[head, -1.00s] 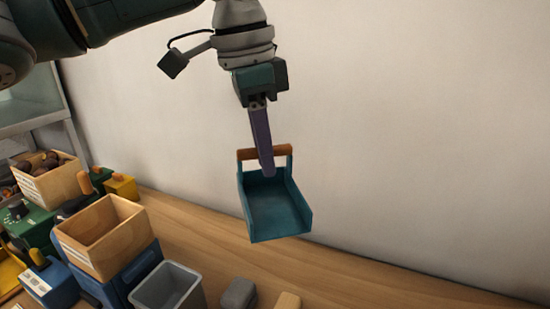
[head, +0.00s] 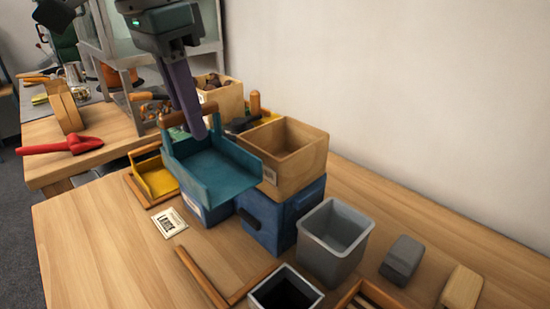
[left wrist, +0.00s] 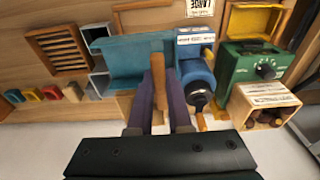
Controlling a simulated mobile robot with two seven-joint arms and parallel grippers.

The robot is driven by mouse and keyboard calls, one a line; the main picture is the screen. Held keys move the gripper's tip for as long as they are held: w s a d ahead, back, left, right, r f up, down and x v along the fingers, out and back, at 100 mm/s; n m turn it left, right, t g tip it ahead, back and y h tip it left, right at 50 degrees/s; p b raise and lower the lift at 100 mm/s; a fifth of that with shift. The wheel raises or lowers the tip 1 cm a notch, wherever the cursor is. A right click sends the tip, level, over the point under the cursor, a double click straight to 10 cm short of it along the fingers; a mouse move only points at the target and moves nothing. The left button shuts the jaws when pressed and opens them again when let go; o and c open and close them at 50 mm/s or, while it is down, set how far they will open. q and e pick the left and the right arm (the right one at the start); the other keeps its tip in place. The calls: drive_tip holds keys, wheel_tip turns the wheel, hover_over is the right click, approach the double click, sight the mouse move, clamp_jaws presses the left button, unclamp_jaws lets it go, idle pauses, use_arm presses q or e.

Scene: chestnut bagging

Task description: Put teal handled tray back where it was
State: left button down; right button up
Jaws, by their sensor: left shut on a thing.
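The teal tray (head: 222,172) with a brown wooden handle (head: 172,118) hangs in the air above the table, in front of the light wooden box. My left gripper (head: 203,134) is shut on its handle. In the left wrist view the handle (left wrist: 158,75) stands between the two purple fingers, and the teal tray (left wrist: 125,62) stretches out to the left of it. The tray hides part of the blue scale below it. A "LARGE" card (head: 168,222) lies on the table at the tray's lower left. My right gripper is not in view.
A wooden box (head: 295,165) sits on a blue machine (head: 268,228). A yellow tray (head: 158,180) in a wooden frame (head: 131,190) lies left. A grey bin (head: 318,262), a dark bin (head: 262,297) and a grey block (head: 402,260) stand right. The front-left table (head: 100,245) is clear.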

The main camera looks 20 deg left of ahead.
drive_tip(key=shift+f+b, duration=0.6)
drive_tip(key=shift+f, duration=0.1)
use_arm(q)
drive_tip(key=shift+f+b, duration=0.35)
drive_tip(key=shift+f, duration=8.05)
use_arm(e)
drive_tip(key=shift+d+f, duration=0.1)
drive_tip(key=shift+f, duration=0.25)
use_arm(q)
drive_tip(key=shift+f, duration=0.15)
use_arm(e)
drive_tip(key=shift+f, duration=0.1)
use_arm(q)
drive_tip(key=c, duration=0.8)
unclamp_jaws()
drive_tip(key=shift+c, duration=0.2)
